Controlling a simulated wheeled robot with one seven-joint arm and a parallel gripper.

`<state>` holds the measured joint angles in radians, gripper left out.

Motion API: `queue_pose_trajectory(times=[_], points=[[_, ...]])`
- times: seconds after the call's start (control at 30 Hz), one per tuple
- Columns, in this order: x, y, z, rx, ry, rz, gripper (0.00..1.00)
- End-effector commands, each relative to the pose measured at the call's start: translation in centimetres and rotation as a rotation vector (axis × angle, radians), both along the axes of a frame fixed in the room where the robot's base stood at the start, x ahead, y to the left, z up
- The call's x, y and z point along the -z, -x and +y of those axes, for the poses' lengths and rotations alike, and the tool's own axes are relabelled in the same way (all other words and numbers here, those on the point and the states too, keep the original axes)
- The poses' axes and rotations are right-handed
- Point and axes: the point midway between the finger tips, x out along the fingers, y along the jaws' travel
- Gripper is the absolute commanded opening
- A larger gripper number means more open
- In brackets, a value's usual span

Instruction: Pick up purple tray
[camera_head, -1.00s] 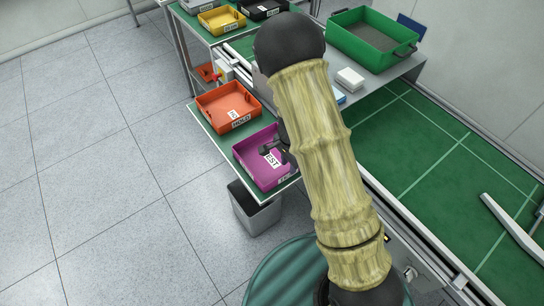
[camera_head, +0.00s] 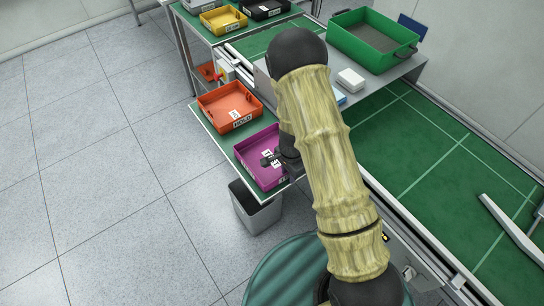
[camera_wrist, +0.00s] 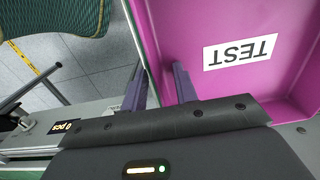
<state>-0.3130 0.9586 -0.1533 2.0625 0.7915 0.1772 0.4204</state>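The purple tray (camera_head: 250,155) sits on the green-topped side shelf in the head view, with a white TEST label on its floor. In the wrist view the purple tray (camera_wrist: 240,20) fills the right side. My gripper (camera_wrist: 158,85) is open, with one finger outside the tray's side wall and the other inside. The wall runs between the fingers, with visible gaps. In the head view my gripper (camera_head: 276,160) is over the tray's right side, and my arm hides part of that area.
An orange tray (camera_head: 226,107) stands just behind the purple one on the same shelf. A grey bin (camera_head: 256,212) is on the floor below. A green crate (camera_head: 372,40) and a white box (camera_head: 350,79) are at the back right. The left floor is clear.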

Motion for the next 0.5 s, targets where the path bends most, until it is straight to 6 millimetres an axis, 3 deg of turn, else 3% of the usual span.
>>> queue_pose_trajectory(times=[0.37,0.5], points=[[-0.03,0.03,0.16,-0.004,0.000,0.000,0.29],[-0.03,0.03,0.17,-0.004,0.000,0.000,0.06]])
